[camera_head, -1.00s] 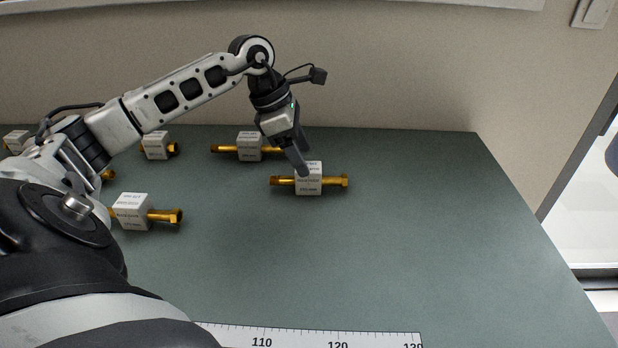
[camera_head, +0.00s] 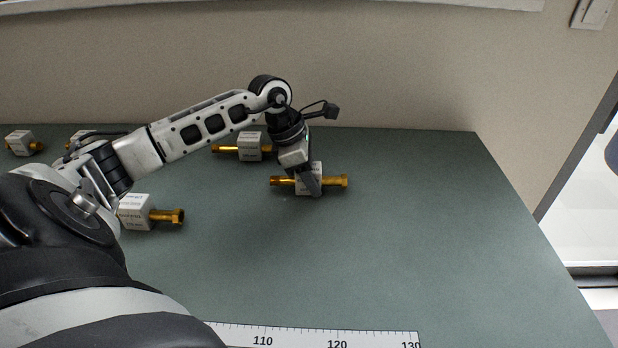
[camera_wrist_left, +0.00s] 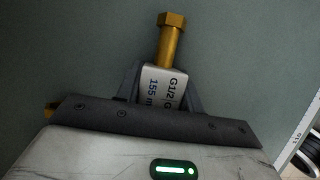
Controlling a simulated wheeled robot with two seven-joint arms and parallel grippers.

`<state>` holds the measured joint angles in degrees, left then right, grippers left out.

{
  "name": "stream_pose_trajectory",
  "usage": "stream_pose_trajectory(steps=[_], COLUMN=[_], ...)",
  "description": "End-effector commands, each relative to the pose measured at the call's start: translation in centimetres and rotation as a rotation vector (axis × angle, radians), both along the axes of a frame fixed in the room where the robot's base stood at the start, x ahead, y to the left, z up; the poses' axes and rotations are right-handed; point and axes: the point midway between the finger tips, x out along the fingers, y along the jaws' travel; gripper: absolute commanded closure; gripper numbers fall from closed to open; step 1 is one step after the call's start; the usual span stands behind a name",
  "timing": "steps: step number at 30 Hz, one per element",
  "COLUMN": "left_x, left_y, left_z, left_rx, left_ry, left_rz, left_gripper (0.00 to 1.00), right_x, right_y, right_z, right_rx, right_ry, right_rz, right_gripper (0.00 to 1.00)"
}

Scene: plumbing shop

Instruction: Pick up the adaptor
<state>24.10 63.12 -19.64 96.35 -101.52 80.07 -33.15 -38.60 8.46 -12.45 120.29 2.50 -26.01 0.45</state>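The adaptor under my left gripper is a brass piece with a hex end (camera_head: 337,181) and a white printed block around its middle, lying on the green bench top. My left gripper (camera_head: 313,186) is down at the white block. In the left wrist view its dark fingers (camera_wrist_left: 160,88) flank the block, one on each side. The block's label (camera_wrist_left: 162,84) and the brass hex end (camera_wrist_left: 172,20) show beyond them. I cannot tell whether the fingers press on the block or stand just clear of it. My right gripper is not in view.
Another adaptor (camera_head: 250,147) lies just behind and to the left. One more (camera_head: 136,212) lies near my left arm, and others (camera_head: 20,143) lie at the far left. A ruler strip (camera_head: 300,337) runs along the front. The right part of the bench (camera_head: 450,240) is clear.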

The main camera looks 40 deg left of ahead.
Motion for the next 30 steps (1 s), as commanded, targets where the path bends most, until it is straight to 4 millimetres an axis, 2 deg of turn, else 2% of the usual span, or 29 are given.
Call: stream_pose_trajectory(steps=[13,17,20,27,30], left_x=[0.1,0.1,0.1,-4.1,-5.4], left_y=[0.0,0.0,0.1,0.7,0.8], left_z=[0.5,1.7,3.3,7.6,8.8], left_rx=[0.001,0.001,0.003,0.011,0.009], left_ry=[-0.004,-0.006,-0.008,0.0,0.002], left_rz=[0.0,0.0,0.0,0.002,0.002], left_gripper=[0.89,0.89,0.89,0.89,0.89], right_x=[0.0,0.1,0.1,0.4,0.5], right_y=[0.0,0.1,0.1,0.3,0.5], right_z=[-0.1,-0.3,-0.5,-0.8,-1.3], right_rx=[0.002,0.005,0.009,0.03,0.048], right_ry=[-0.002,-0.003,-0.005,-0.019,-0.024], right_rz=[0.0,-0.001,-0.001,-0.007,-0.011], right_gripper=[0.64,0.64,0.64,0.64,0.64])
